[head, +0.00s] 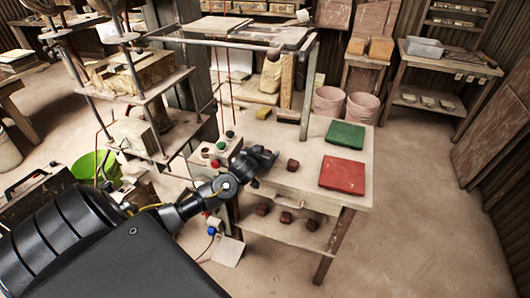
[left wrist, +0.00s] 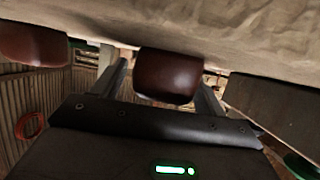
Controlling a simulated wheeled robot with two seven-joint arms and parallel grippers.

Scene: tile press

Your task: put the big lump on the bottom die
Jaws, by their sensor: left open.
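My left gripper (head: 268,157) is open over the left part of the small table, low at its top. In the left wrist view a red-brown lump (left wrist: 168,75) shows between the two spread fingers, close to the pale tabletop; I cannot tell whether they touch it. A second red-brown lump (left wrist: 32,43) is cut off at the left edge of that view. In the head view one lump (head: 293,164) sits just right of the gripper. I cannot tell which lump is the big one. The press (head: 152,90) stands at the left; its bottom die cannot be told clearly. My right gripper is not in view.
Green (head: 345,134) and red (head: 342,174) slabs lie on the table's (head: 285,190) right part. Several lumps (head: 286,217) sit on its lower shelf. A control box (head: 225,148) with buttons stands left of the gripper. Floor at the right is clear.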

